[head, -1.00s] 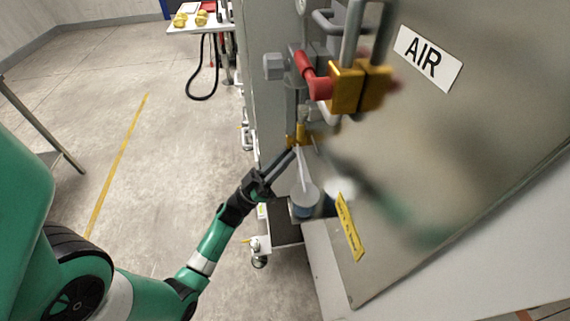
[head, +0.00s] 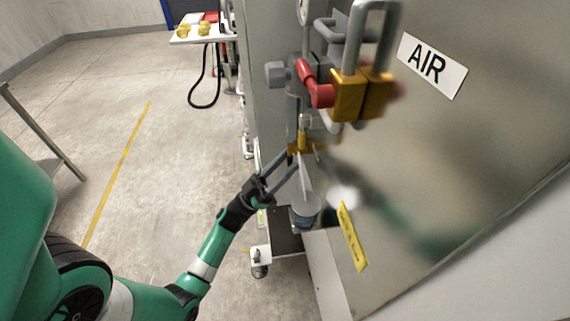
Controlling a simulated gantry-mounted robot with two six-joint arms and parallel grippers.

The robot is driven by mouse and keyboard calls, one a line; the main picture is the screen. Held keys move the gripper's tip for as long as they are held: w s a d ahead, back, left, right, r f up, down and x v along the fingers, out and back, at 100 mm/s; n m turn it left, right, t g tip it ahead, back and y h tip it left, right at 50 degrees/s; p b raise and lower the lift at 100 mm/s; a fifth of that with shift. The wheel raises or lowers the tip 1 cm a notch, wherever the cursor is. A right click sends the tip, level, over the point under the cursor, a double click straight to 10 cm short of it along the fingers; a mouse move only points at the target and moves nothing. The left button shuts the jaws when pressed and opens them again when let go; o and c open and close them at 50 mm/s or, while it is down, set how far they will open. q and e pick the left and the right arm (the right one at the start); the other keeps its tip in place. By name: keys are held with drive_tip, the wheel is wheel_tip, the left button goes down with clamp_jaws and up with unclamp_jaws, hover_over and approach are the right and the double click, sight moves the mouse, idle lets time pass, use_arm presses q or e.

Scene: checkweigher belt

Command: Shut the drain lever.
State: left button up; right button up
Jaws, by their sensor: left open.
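A small brass-yellow drain lever (head: 302,140) sits low on the grey pipework at the left edge of the steel cabinet. My left gripper (head: 289,159) reaches up to it from below left. Its two dark fingers are spread and empty, with the tips close to the yellow lever's lower part. I cannot tell whether they touch it. A pale tapered spout hangs below the lever, above a container with bluish contents (head: 305,212). My right gripper is not in view.
Above the lever are a red handle (head: 314,84) and a brass padlock (head: 348,95) with a grey shackle. The steel panel carries an AIR label (head: 431,66) and a yellow tag (head: 351,236). A wheeled stand (head: 285,246) is below.

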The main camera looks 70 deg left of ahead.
use_arm(q)
drive_tip(key=v, duration=1.1)
drive_tip(key=shift+s+f, duration=0.2)
drive_tip(key=shift+f, duration=0.05)
